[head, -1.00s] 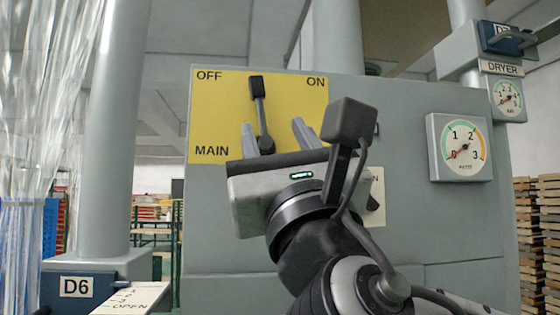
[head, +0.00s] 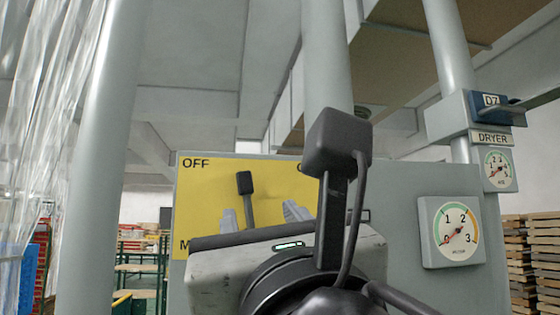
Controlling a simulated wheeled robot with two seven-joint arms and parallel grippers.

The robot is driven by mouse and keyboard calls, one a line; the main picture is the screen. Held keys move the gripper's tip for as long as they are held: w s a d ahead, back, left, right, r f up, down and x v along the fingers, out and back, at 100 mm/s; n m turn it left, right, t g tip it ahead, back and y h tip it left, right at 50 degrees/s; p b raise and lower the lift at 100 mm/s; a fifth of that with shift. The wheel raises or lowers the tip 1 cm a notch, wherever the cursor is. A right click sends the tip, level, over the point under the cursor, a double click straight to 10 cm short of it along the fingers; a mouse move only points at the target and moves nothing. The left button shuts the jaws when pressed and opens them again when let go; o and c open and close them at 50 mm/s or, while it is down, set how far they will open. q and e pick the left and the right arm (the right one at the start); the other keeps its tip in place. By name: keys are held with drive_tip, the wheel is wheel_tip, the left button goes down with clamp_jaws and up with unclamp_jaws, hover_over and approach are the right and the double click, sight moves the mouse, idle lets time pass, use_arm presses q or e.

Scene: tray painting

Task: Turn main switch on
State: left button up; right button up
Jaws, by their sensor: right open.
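The main switch (head: 246,187) is a black lever with a block-shaped knob on a yellow plate (head: 205,195) marked OFF at its left. The lever stands nearly upright, tilted slightly to the left, toward OFF. My right gripper (head: 256,216) is in front of the plate with its two grey fingers spread, one on each side of the lever as seen here. I cannot tell whether a finger touches it. The gripper body hides the lever's base and most of the MAIN label, and my wrist camera covers the ON label. My left gripper is not in view.
The plate is on a grey cabinet (head: 400,285) with a dial gauge (head: 452,233) at its right. A clear strip curtain (head: 50,100) hangs at left beside a grey pipe (head: 105,150).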

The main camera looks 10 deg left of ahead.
sight(245, 183)
drive_tip(key=p+x, duration=0.4)
drive_tip(key=x, duration=1.1)
drive_tip(key=shift+p, duration=0.35)
drive_tip(key=shift+w, duration=0.35)
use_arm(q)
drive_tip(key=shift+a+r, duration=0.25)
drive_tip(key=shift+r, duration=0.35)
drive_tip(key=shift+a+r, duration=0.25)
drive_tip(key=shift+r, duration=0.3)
use_arm(e)
drive_tip(key=shift+a, duration=0.1)
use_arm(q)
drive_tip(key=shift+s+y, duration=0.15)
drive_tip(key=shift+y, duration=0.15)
use_arm(e)
clamp_jaws()
